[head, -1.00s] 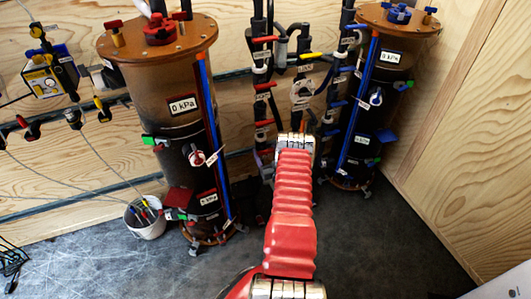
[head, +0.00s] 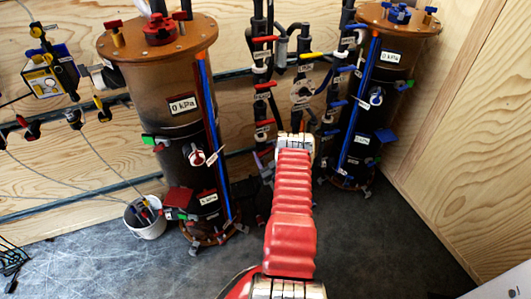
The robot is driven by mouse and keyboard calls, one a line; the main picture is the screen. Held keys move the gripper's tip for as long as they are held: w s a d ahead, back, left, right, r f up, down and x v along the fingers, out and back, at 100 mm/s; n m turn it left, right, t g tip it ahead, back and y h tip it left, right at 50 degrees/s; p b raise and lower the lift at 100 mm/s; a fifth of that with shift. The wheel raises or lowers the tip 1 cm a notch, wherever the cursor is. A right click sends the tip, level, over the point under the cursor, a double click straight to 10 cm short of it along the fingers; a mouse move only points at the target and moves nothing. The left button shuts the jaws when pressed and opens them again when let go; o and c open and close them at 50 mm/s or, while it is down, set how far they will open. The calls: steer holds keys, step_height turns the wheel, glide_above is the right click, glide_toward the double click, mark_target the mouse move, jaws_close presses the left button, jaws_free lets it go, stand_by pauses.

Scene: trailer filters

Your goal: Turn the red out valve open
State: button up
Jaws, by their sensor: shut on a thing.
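Several red handles sit on the dark vertical pipes at the back, between the two columns. They include an upper red handle (head: 265,39), a middle red handle (head: 265,86) and a lower red handle (head: 265,123). Their labels are too small to read, so I cannot tell which is the red out valve. My red-sleeved arm reaches toward the lower part of these pipes. Its far end, a metal band, covers part of them. My gripper is hidden beyond that end, and so is whatever is at its jaws.
A brown column with a red cap (head: 160,70) stands left of the pipes and one with a blue cap (head: 385,75) right. A yellow handle (head: 312,55) juts between them. A white bucket (head: 146,220) stands left. The grey floor (head: 370,250) is clear at right.

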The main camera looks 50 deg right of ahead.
steer(key=n, duration=0.7)
steer(key=shift+w+a+f, duration=0.1)
steer(key=shift+a+f, duration=0.05)
steer(key=shift+a, duration=0.1)
steer(key=n, duration=0.6)
steer(key=shift+a+f, duration=0.1)
steer(key=shift+f, duration=0.1)
steer(key=shift+n, duration=0.4)
steer(key=o, duration=1)
steer(key=shift+o, duration=0.2)
steer(key=shift+r, duration=0.1)
steer(key=v, duration=1.3)
steer(key=shift+s, duration=0.35)
